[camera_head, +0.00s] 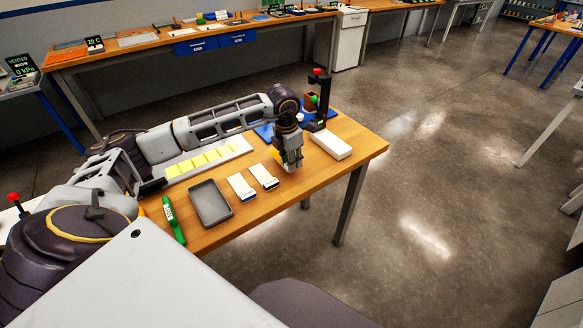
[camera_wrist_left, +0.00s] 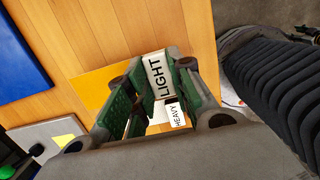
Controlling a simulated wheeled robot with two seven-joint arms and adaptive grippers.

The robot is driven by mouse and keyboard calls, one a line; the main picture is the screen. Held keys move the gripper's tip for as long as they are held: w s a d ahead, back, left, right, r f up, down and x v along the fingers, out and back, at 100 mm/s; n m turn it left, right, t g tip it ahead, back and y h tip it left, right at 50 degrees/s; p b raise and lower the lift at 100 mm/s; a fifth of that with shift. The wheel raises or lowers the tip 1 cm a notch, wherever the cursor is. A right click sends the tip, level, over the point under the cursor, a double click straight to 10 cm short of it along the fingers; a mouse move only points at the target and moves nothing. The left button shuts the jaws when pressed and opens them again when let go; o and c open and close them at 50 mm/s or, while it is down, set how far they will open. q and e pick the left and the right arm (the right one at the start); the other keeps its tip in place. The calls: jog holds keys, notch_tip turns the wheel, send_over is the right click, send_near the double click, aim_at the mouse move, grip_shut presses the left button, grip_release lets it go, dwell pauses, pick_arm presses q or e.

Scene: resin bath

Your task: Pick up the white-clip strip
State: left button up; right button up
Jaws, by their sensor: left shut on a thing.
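My left gripper (camera_head: 290,165) reaches down over the right part of the wooden table. It is shut on the white-clip strip, mostly hidden by the fingers. A little yellow (camera_head: 275,153) shows beside the gripper in the head view. In the left wrist view the fingers (camera_wrist_left: 158,100) have green inner pads. A yellow sheet (camera_wrist_left: 92,88) shows left of the fingers. I cannot tell how high the strip is. My right gripper is out of view.
A grey tray (camera_head: 210,203), two white cards (camera_head: 242,186) (camera_head: 263,176) and a green tool (camera_head: 173,220) lie left of the gripper. A white block (camera_head: 331,145) lies right. Behind stand a black post (camera_head: 325,100) and a white board (camera_head: 235,145) with yellow squares.

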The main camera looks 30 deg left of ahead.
pick_arm(q)
notch_tip(320, 180, up, 5)
jog(key=shift+f, duration=0.1)
jog(key=shift+r, duration=0.65)
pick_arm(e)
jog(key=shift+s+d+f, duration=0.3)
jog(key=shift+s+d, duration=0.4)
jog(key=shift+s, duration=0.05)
